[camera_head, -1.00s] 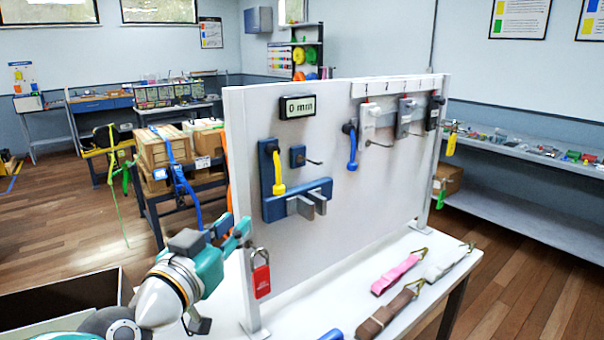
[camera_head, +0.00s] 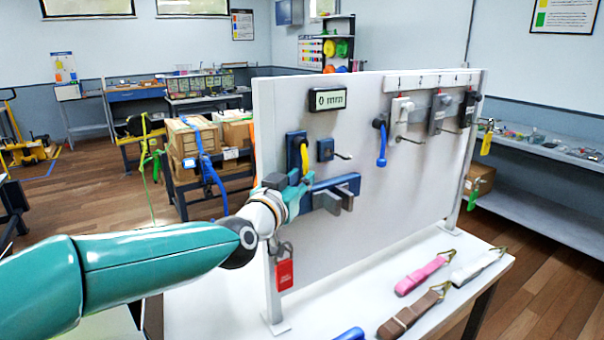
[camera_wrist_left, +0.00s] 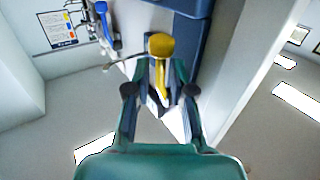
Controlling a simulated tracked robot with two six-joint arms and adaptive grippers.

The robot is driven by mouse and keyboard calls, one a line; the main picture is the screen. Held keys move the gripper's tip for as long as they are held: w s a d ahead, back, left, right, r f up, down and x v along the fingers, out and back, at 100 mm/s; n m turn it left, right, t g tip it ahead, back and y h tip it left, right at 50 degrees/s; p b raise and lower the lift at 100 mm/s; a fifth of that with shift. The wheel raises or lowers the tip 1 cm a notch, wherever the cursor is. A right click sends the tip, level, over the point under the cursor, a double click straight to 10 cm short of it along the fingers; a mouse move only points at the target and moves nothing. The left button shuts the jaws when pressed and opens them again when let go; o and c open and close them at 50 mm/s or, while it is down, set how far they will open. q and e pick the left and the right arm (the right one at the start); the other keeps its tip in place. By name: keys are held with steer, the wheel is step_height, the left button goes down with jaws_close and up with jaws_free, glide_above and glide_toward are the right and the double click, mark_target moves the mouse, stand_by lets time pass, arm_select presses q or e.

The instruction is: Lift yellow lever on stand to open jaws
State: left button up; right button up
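The yellow lever (camera_head: 304,157) hangs down on the blue stand (camera_head: 296,140) on the white panel; its lower part is hidden behind my left gripper. The stand's two grey jaws (camera_head: 338,198) sit close together at the lower right. My left gripper (camera_head: 299,184) is at the lever's lower end. In the left wrist view, the yellow lever (camera_wrist_left: 160,48) shows between the two spread fingertips of my left gripper (camera_wrist_left: 160,72), with gaps beside it. Contact cannot be told. My right gripper is not in view.
A display (camera_head: 327,97) reads 0 mm. A blue handle (camera_head: 381,145) hangs right of the stand. A red padlock (camera_head: 284,270) hangs at the panel's near edge. Pink (camera_head: 422,275) and brown (camera_head: 412,313) straps lie on the white table.

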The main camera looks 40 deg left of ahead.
arm_select(q)
steer(key=shift+w+a, duration=0.2)
steer(key=shift+w, duration=0.85)
jaws_close()
